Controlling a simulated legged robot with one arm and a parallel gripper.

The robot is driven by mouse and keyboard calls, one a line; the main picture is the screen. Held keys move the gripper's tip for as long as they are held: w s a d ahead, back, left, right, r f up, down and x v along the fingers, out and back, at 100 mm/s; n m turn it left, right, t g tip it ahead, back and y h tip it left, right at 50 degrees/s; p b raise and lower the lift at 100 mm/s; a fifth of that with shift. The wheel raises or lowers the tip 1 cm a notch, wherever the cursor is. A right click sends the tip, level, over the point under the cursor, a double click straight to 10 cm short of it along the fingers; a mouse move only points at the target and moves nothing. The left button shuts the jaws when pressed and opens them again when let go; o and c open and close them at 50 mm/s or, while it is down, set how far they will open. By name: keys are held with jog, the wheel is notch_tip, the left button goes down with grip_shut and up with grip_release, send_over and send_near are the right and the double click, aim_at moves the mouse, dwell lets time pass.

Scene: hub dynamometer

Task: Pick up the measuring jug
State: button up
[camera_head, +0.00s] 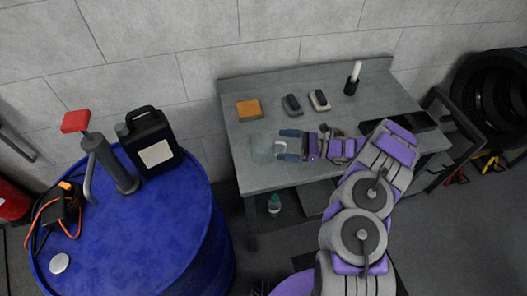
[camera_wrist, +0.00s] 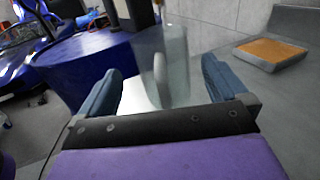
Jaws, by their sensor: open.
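The measuring jug (camera_head: 262,148) is clear and stands upright at the left front part of the grey workbench. Its pale handle (camera_head: 281,148) faces my gripper. In the wrist view the jug (camera_wrist: 172,50) is straight ahead, with its handle near the space between the fingertips. My gripper (camera_head: 289,145) is open, with blue fingers, and comes at the jug from the right. In the wrist view its fingers (camera_wrist: 160,75) stand either side of the handle's line. I cannot tell whether they touch it.
A blue drum (camera_head: 150,240) with a black jerrycan (camera_head: 152,142) and a grey pump stands left.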

aim_at(269, 149)
jog(key=a+b, duration=0.1)
jog(key=a, duration=0.4)
jog(key=shift+w+a+f+b, duration=0.15)
jog(key=shift+a+b, duration=0.1)
jog(key=shift+b, duration=0.1)
jog(key=shift+d, duration=0.3)
jog(key=c, duration=0.4)
jog(key=shift+a, duration=0.15)
jog(key=c, duration=0.5)
